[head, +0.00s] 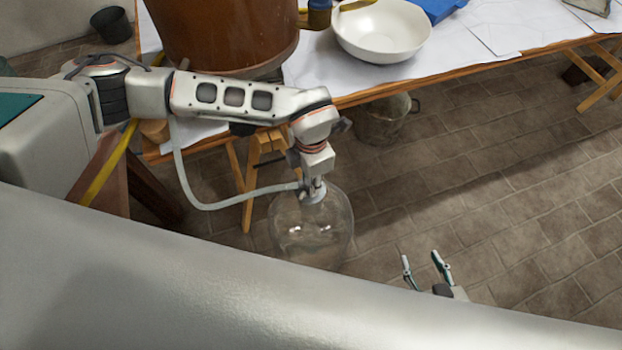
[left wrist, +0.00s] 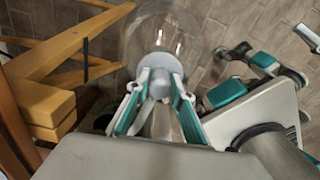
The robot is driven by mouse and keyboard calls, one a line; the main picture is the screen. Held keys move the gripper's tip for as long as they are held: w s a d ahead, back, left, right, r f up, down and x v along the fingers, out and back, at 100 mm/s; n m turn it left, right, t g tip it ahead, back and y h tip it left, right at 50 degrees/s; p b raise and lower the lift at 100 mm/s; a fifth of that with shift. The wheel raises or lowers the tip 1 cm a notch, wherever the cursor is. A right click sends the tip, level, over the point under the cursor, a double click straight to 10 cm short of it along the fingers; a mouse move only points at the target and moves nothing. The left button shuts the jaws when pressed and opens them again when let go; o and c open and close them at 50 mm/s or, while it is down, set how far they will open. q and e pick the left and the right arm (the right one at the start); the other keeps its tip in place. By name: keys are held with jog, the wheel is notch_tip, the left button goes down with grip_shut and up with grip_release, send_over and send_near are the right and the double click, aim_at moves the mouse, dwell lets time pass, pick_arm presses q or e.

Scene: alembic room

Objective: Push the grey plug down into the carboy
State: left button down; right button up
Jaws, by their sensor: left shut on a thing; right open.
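The clear glass carboy (head: 310,232) stands on the floor below the table edge. The grey plug (head: 316,198) is at its neck, with a pale grey hose (head: 212,205) running off to the left. My left gripper (head: 313,186) is above the carboy and shut on the plug. In the left wrist view the plug (left wrist: 159,84) sits between the fingers, with the carboy (left wrist: 168,28) beyond it. How deep the plug sits in the neck cannot be told. My right gripper (head: 427,264) is open and empty, right of the carboy and apart from it.
A paper-covered table (head: 500,40) holds a large brown vessel (head: 222,35) and a white bowl (head: 382,30). A metal bucket (head: 383,122) stands under its edge. Wooden trestle legs (head: 248,180) are left of the carboy. The tiled floor to the right is clear.

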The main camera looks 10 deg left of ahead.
pick_arm(q)
jog(key=shift+f, duration=0.4)
dwell(0.8)
jog(key=shift+f, duration=0.2)
dwell(0.8)
jog(key=shift+f, duration=0.25)
dwell(0.6)
jog(key=c, duration=1.7)
grip_release()
jog(key=shift+r+p, duration=0.2)
jog(key=shift+p, duration=0.15)
